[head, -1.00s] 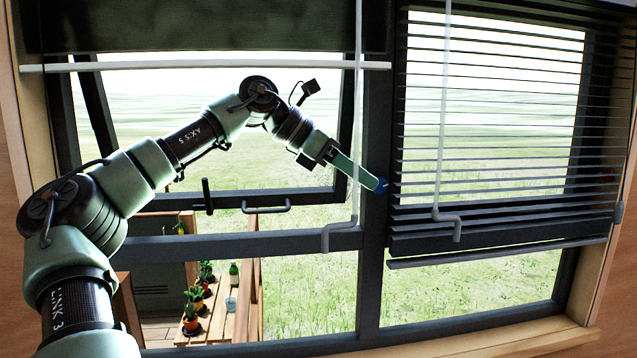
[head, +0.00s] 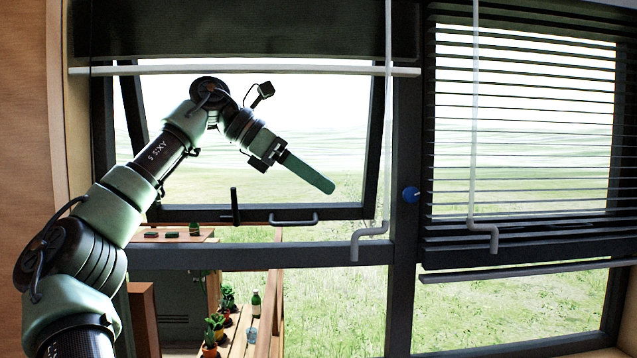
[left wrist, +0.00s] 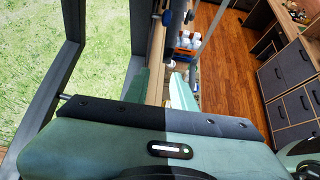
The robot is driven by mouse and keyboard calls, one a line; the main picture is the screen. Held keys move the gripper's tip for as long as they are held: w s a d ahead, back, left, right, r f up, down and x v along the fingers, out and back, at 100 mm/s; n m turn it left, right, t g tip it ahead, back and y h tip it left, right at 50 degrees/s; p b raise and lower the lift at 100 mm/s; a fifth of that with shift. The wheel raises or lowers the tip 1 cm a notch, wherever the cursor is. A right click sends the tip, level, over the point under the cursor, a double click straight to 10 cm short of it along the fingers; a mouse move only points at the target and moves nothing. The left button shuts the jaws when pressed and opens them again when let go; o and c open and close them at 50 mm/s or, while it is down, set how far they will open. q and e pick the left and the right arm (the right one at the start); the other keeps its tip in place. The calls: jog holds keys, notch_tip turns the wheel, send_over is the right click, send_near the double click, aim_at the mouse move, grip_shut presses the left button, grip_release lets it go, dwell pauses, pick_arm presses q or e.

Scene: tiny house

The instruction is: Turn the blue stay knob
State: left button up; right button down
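The blue stay knob (head: 411,194) is a small round knob on the dark upright post between the two window panes in the head view. My left gripper (head: 328,186) is left of the knob, clear of it, and points down and to the right in front of the tilted window pane. Its fingers overlap in the head view. In the left wrist view the two green fingers (left wrist: 161,88) are apart with nothing between them. My right gripper is not in view.
A tilted window sash with a grey handle (head: 294,220) is behind my arm. A white crank rod (head: 388,110) hangs between gripper and knob in the picture. Blinds (head: 520,130) cover the right pane. Potted plants (head: 214,325) stand outside.

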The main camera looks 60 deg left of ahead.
pick_arm(q)
jog(key=o, duration=0.5)
jog(key=shift+w+f, duration=0.1)
jog(key=n+t+h+b, duration=0.4)
jog(key=n+t+b, duration=0.3)
jog(key=n, duration=0.7)
send_near(425, 192)
jog(key=w, duration=0.2)
jog(key=w+b, duration=0.1)
jog(key=shift+a+f+g, duration=0.35)
jog(key=shift+a+g, duration=0.05)
jog(key=shift+w+n+t, duration=0.3)
jog(key=shift+w+n, duration=0.05)
jog(key=shift+n, duration=0.75)
jog(key=shift+w+d+n+t+b, duration=0.1)
jog(key=shift+w+n+t+b, duration=0.2)
jog(key=shift+n, duration=0.5)
jog(key=shift+w+d+r, duration=0.1)
jog(key=shift+d+r, duration=0.05)
jog(key=shift+r, duration=0.05)
jog(key=p+x, duration=0.5)
jog(key=p, duration=0.1)
jog(key=shift+w+r, duration=0.1)
jog(key=shift+r, duration=0.05)
jog(key=shift+p+x, duration=1)
